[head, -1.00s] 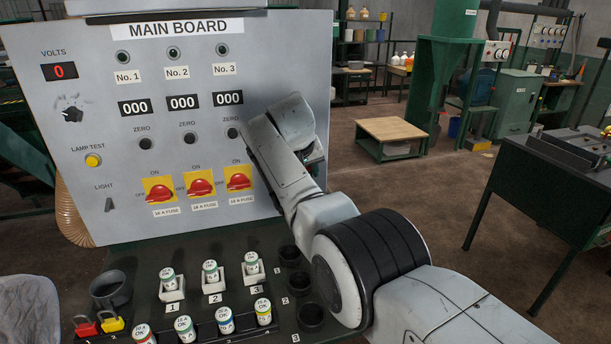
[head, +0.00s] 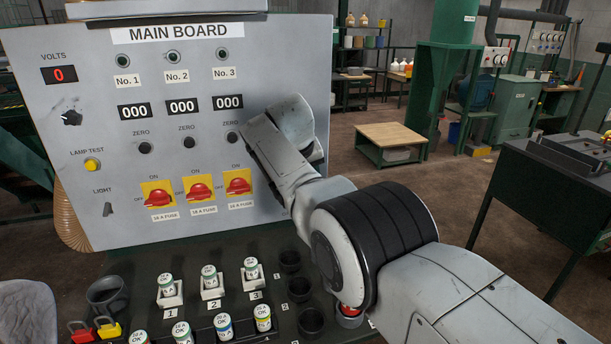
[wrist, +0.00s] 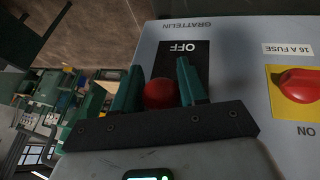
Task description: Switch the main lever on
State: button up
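The main lever shows in the wrist view as a round red knob (wrist: 160,93), beside a black plate marked OFF (wrist: 182,62), which appears upside down. My gripper (wrist: 160,75) has its two green fingers on either side of the knob. I cannot tell whether they press on it or stand just clear. The lever's shaft is hidden. In the head view my arm's end is at the right edge of the grey main board (head: 70,200); my fingers and the lever are hidden behind it.
Several red fuse switches on yellow plates (head: 198,188) are on the board's front; one is close to my gripper in the wrist view (wrist: 298,85). Fuses, black cups (head: 291,261) and a red button (head: 349,311) are on the panel below. Open floor lies right of the board.

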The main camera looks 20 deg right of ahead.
jog(key=o, duration=0.3)
jog(key=shift+s+a+r, duration=0.15)
jog(key=shift+a+r, duration=0.1)
jog(key=shift+r, duration=0.15)
jog(key=b+v, duration=0.1)
jog(key=v, duration=0.8)
jog(key=shift+s+r, duration=0.25)
jog(key=shift+r, duration=0.05)
